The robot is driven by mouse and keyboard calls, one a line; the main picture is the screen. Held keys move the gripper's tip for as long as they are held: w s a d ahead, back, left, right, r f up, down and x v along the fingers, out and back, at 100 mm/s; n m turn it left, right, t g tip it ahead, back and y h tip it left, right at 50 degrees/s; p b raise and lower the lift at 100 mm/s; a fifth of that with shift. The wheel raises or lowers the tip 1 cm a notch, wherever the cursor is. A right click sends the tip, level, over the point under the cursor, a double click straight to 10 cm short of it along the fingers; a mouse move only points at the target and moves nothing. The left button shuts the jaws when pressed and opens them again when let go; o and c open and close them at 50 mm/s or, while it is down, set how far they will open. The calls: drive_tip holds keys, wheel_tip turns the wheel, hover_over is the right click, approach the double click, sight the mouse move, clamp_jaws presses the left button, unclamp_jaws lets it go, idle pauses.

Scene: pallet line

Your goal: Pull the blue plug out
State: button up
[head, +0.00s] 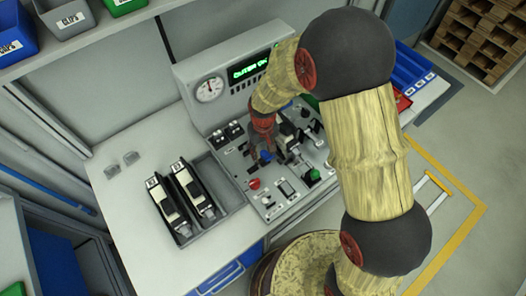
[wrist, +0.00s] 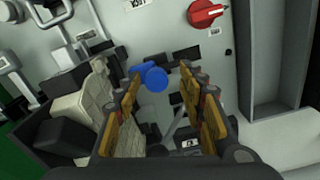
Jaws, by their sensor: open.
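The blue plug (head: 265,156) sits on the sloped face of the grey test panel (head: 277,208), below my gripper. In the wrist view the blue plug (wrist: 154,77) shows its round end between my two fingertips. My gripper (wrist: 161,80) is open, with a finger on either side of the plug in the picture. A gap shows between the plug and each finger; I cannot tell how deep the fingers reach around it. In the head view my wrist and gripper (head: 265,140) partly cover this part of the panel.
A red knob (wrist: 206,13) lies beyond the plug in the wrist view. Metal levers (wrist: 20,65) and a pale block stand left of my fingers. A tray with two black-and-white devices (head: 170,207) sits left of the panel.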

wheel_tip(320, 180, up, 12)
idle(0.5)
idle(0.7)
drive_tip(key=s+d+r+m+t+b, duration=0.3)
drive_tip(key=s+d+r+t+b, duration=0.2)
drive_tip(key=s+d+r, duration=1)
drive_tip(key=shift+s+d+m+t+b, duration=0.35)
drive_tip(key=shift+s+d+b, duration=0.6)
drive_tip(key=shift+s, duration=0.85)
drive_tip(key=shift+a, duration=0.1)
drive_tip(key=shift+c, duration=0.3)
